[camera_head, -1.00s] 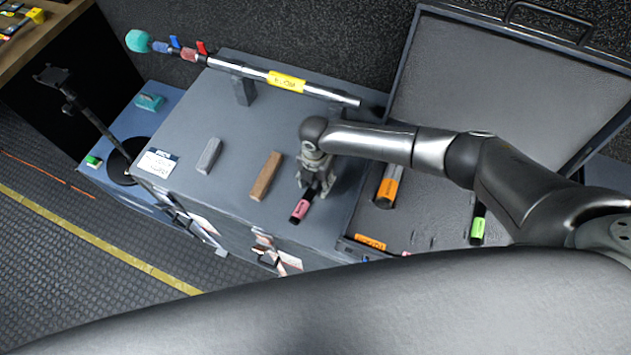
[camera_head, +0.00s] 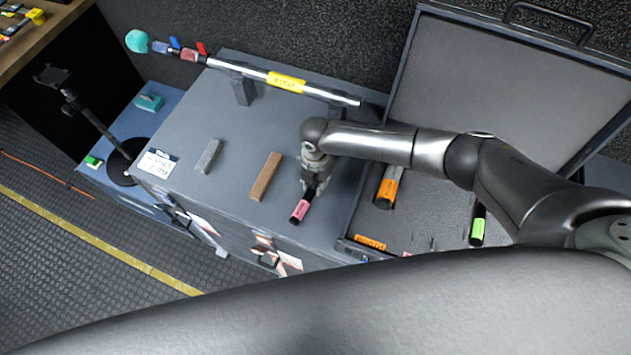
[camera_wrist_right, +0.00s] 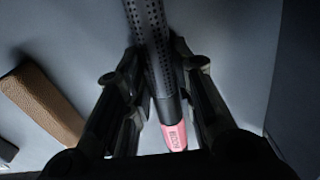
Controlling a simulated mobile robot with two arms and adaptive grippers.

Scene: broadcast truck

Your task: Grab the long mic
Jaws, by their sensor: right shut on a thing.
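A long black mic with a perforated tube and a pink band (camera_head: 300,210) lies on the top of the grey case, near its front edge. In the right wrist view the mic (camera_wrist_right: 150,35) runs between the fingers, with the pink band at the near end. My right gripper (camera_head: 314,186) comes down from above and is shut on the mic's body, just behind the pink band. In the head view the gripper and arm hide the far part of the mic. My left gripper is not in view.
A brown block (camera_head: 266,177) and a grey block (camera_head: 209,156) lie left of the mic. A boom pole (camera_head: 240,68) rests on supports along the back. The open case (camera_head: 352,225) at right holds mics with orange (camera_head: 387,188) and green (camera_head: 478,227) bands. A stand (camera_head: 98,125) is at left.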

